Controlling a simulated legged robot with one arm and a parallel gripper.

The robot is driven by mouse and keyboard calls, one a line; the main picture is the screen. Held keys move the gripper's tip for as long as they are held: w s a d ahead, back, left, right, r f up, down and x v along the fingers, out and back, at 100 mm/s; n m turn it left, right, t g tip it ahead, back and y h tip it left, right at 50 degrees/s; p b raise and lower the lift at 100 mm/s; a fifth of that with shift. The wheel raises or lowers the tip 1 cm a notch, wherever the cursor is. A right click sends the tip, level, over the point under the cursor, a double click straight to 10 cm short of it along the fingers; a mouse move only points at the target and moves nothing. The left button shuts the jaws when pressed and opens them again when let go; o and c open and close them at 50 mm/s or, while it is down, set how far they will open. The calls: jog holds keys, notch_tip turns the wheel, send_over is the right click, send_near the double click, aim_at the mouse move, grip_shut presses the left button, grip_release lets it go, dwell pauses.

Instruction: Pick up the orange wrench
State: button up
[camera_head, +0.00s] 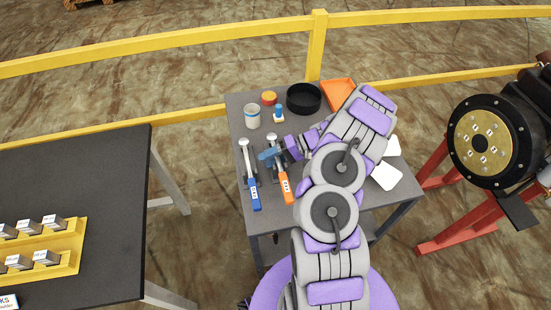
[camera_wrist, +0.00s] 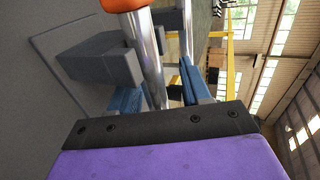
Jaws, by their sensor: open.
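The orange wrench lies on the grey table with its orange handle (camera_head: 286,188) toward the front and its metal head (camera_head: 272,137) toward the back. My gripper (camera_head: 269,156) is open at its shaft, hiding part of it. In the wrist view, the metal shaft (camera_wrist: 151,75) runs between the two open fingers of my gripper (camera_wrist: 148,42). The orange handle end (camera_wrist: 122,4) shows at the top edge. I cannot tell whether either finger touches the shaft.
A blue-handled wrench (camera_head: 254,194) lies close to the left. A light cup (camera_head: 252,116), an orange-topped item (camera_head: 269,98), a small blue-and-white item (camera_head: 279,114), a black round bowl (camera_head: 304,99) and an orange tray (camera_head: 339,94) stand behind. Yellow railing (camera_head: 160,43) runs beyond the table.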

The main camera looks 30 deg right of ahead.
jog(key=shift+d, duration=0.6)
jog(key=c, duration=0.5)
jog(key=shift+s+a, duration=0.1)
jog(key=shift+a, duration=0.25)
grip_shut()
